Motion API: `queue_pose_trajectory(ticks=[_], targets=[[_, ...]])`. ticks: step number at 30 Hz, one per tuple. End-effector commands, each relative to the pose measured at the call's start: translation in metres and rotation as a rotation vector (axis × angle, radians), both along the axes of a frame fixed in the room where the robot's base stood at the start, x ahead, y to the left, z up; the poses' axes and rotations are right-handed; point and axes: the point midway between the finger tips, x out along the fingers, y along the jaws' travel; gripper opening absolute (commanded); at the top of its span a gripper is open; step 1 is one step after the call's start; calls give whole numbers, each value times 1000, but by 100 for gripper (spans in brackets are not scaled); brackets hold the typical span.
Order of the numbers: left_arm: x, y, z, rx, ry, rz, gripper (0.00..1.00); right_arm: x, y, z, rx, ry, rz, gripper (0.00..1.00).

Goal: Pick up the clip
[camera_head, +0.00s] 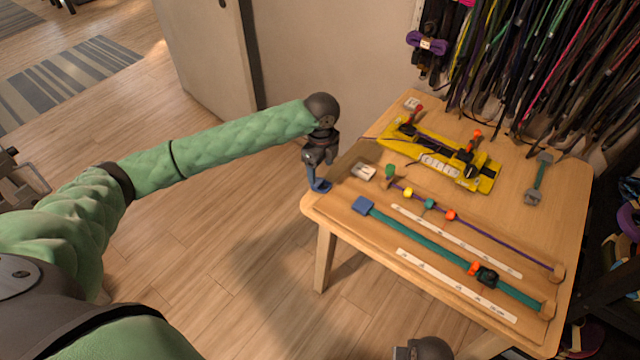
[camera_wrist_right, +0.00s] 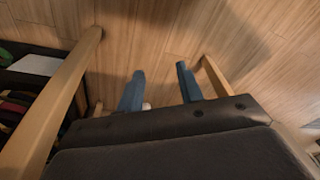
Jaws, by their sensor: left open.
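Several small clips are in the head view; I cannot tell which one is the task's clip. A green clip (camera_head: 390,171), a yellow clip (camera_head: 408,192) and another green one (camera_head: 430,204) are near the purple cord, with an orange clip (camera_head: 450,215) beside them. Another orange clip (camera_head: 473,268) is on the teal strap, next to a black buckle (camera_head: 487,277). My left gripper (camera_head: 319,186), blue-fingered, is open and empty at the table's left corner, apart from the clips. My right gripper (camera_wrist_right: 160,82) is open and empty in the wrist view, below table height.
The wooden table (camera_head: 350,228) carries a yellow braiding board (camera_head: 430,162), white rulers (camera_head: 455,283), a teal strap (camera_head: 420,240) and a grey-ended tool (camera_head: 539,178). Cords (camera_head: 530,60) hang behind. Floor left of the table is clear.

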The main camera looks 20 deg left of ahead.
Motion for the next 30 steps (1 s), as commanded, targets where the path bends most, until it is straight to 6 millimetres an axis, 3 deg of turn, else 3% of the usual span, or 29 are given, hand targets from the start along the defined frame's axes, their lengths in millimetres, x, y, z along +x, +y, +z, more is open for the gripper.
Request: queue_pose_trajectory(ticks=[8,21,30], targets=[[1,1,-18,0,0,2,67,-1,-1,-22,-3,2,0,36],[3,5,-59,1,1,3,67,-10,-7,-88,-14,7,-1,36],[4,6,-65,1,-1,2,67,-11,-8,-95,-15,6,-1,36]])
